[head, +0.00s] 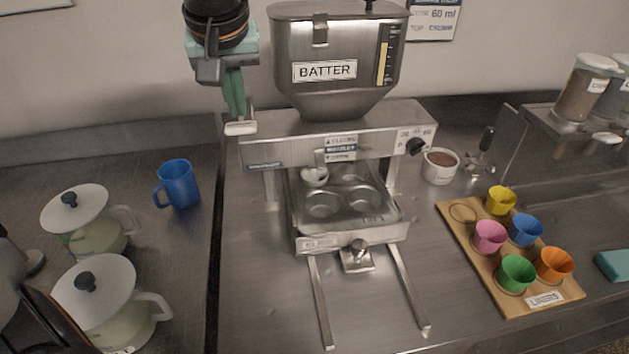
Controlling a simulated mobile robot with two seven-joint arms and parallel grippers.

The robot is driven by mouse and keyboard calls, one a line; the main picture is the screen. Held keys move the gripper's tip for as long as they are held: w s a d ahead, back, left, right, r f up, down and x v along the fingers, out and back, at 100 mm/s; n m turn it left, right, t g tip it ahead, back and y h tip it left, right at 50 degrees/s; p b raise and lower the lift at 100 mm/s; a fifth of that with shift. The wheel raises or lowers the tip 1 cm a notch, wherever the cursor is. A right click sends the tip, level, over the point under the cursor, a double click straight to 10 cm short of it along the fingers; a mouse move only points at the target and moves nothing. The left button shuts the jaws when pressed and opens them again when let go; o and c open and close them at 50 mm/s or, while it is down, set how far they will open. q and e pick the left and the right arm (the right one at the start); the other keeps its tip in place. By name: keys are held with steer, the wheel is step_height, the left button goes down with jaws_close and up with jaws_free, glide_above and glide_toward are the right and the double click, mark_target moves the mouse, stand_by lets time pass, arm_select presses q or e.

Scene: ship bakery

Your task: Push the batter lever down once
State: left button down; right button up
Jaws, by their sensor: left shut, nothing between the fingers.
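The steel batter dispenser (338,85), labelled BATTER, stands at the back centre of the counter in the head view. My left gripper (238,112) comes down from the top, at the left of the hopper. Its green fingers are shut and point downward. A pale block (240,128) shows at the fingertips by the left end of the dispenser's housing; I cannot tell whether it is the lever's end or part of the fingers. No batter lever can be clearly made out. My right gripper is not in view.
A steel mould tray (347,238) sits under the dispenser, with two rails running forward. A dial (415,147) is on the housing's right. A blue mug (178,184) and lidded jugs (105,300) stand left. A wooden board (485,262) with coloured cups lies right.

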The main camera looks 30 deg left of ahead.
arm_select(q)
steer(key=shift+f, duration=0.1)
step_height(320, 180, down, 8)
steer(key=b, duration=0.4)
stand_by(1.4)
steer(key=shift+r, duration=0.25)
step_height(320, 180, up, 8)
steer(key=p, duration=0.8)
steer(key=shift+f, duration=0.15)
stand_by(0.7)
step_height(320, 180, up, 6)
stand_by(0.6)
